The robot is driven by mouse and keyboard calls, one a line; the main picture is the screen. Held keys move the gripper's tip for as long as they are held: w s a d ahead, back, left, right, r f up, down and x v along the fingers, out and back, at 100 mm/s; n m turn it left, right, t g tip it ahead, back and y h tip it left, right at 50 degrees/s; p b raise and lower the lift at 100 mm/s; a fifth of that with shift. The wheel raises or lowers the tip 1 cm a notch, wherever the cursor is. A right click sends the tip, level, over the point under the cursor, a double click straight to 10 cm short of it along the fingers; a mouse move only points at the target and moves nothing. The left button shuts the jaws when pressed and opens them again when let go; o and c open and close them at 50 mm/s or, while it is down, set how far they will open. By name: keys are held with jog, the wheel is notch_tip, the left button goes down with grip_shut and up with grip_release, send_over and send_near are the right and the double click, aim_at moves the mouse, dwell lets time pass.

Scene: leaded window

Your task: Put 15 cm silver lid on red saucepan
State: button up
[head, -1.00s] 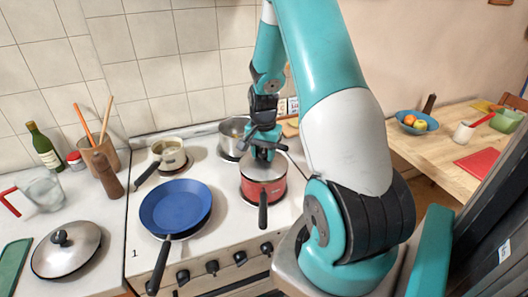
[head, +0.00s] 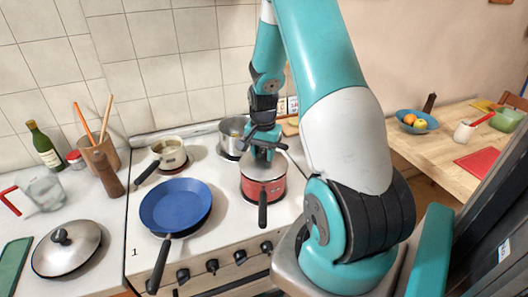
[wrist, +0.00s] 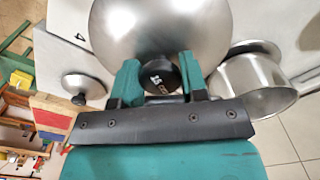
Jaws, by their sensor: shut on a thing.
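The red saucepan (head: 264,191) stands on the front right of the stove in the head view, its dark handle pointing to the front. My gripper (head: 263,154) is directly above it. In the wrist view my gripper (wrist: 159,78) is shut on the black knob of the silver lid (wrist: 155,32), and the knob bears the number 15. In the head view the lid (head: 258,170) lies level at the saucepan's rim. I cannot tell whether it rests on the rim or hangs just above it. The lid hides the saucepan in the wrist view.
A blue frying pan (head: 176,206) stands left of the saucepan. A steel pot (head: 233,140) and a small pot (head: 169,153) stand behind. Another, larger-looking silver lid (head: 66,249) lies on the left counter. A wooden table (head: 428,150) is at the right.

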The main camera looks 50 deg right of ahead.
jog(key=shift+f+b, duration=0.3)
jog(key=shift+f, duration=0.2)
dwell(0.8)
jog(key=o, duration=1.6)
jog(key=shift+r, duration=0.1)
jog(key=shift+r+p, duration=2.8)
jog(key=shift+r, duration=0.7)
